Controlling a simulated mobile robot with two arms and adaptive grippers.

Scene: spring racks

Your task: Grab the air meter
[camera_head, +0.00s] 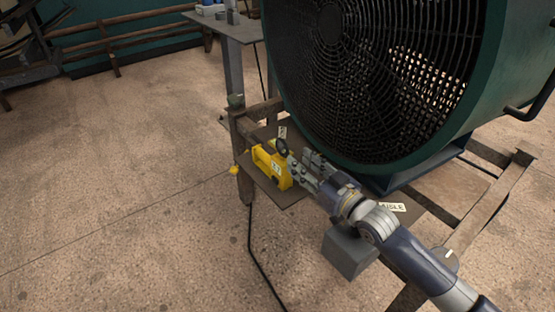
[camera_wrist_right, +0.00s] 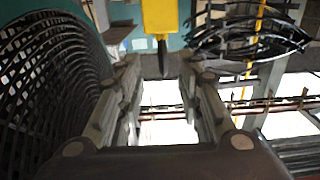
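The air meter looks to be the yellow device (camera_head: 272,168) with a white label, on the small dark shelf (camera_head: 290,196) beside the big fan. My right gripper (camera_head: 298,163) is just to the right of the yellow device in the head view and partly covers that side. In the wrist view the fingers of my right gripper (camera_wrist_right: 162,78) stand apart with an empty gap. A yellow body (camera_wrist_right: 160,17) with a black tip shows beyond them at the top. I cannot tell whether a finger touches it. My left gripper is not in view.
A large green fan (camera_head: 375,75) with a black grille stands close above my right arm. A grey block (camera_head: 349,250) sits below the arm. A table (camera_head: 232,28) stands behind. A dark cable hangs to the floor. The floor at left is clear.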

